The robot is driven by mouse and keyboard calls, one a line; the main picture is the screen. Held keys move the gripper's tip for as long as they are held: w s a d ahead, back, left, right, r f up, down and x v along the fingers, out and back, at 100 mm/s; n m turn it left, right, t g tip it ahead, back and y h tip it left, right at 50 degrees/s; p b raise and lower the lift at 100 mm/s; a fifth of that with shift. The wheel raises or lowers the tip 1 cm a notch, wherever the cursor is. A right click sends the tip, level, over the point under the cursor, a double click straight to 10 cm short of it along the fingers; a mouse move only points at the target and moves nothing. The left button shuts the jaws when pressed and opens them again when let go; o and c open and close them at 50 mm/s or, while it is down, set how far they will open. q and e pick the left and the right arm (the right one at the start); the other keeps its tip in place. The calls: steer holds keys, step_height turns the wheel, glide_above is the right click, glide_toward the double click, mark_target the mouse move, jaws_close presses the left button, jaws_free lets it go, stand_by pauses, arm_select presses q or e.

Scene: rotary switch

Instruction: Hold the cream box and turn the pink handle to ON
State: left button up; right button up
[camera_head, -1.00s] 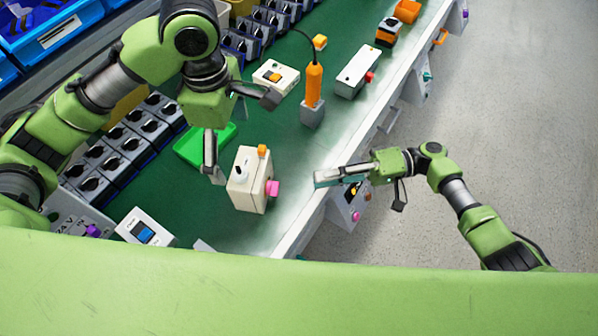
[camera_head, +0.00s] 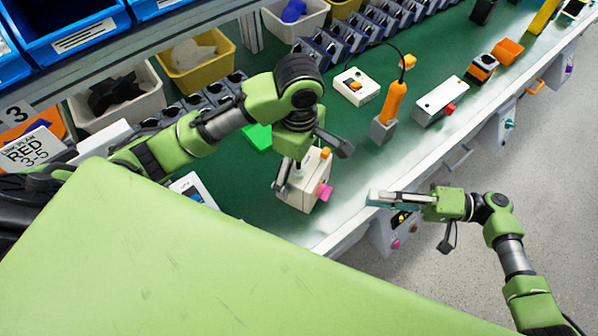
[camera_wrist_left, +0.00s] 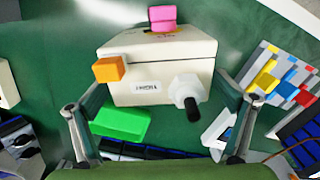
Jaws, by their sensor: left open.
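The cream box (camera_head: 296,193) stands upright on the green bench near its front edge. It fills the upper middle of the left wrist view (camera_wrist_left: 150,88). The pink handle (camera_head: 325,191) is on the side facing the right gripper; it also shows in the left wrist view (camera_wrist_left: 163,17). Its setting is unreadable. My left gripper (camera_head: 309,160) is open above the box, and the wrist view shows its fingers (camera_wrist_left: 155,118) spread on both sides, with gaps. My right gripper (camera_head: 408,222) is open and empty, right of the handle and apart from it, at the bench edge.
An orange-handled tool in a grey stand (camera_head: 383,130), a white box with a red knob (camera_head: 440,102) and a control box (camera_head: 356,87) stand to the right. Bare bench lies between the cream box and the front edge.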

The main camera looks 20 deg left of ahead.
mark_target(326, 191)
arm_select(q)
steer(key=shift+f, duration=1.6)
steer(key=c, duration=1.5)
arm_select(e)
steer(key=shift+s+a+f, duration=0.2)
steer(key=shift+s, duration=0.25)
steer(key=shift+c, duration=0.4)
steer(key=shift+s+a+f+t+y, duration=0.15)
steer(key=shift+s+t+y, duration=0.1)
steer(key=shift+s+t, duration=0.2)
steer(key=shift+s+a+f+t+y, duration=0.1)
steer(key=shift+s+t+y, duration=0.2)
steer(key=shift+t, duration=0.25)
arm_select(q)
steer(key=shift+s, duration=0.1)
arm_select(e)
steer(key=shift+s+a+m+t, duration=0.2)
steer(key=shift+a+t, duration=0.75)
steer(key=shift+a, duration=1.05)
steer(key=shift+s+a+m+t, duration=0.2)
steer(key=shift+a+t, duration=0.75)
steer(key=shift+a, duration=1.05)
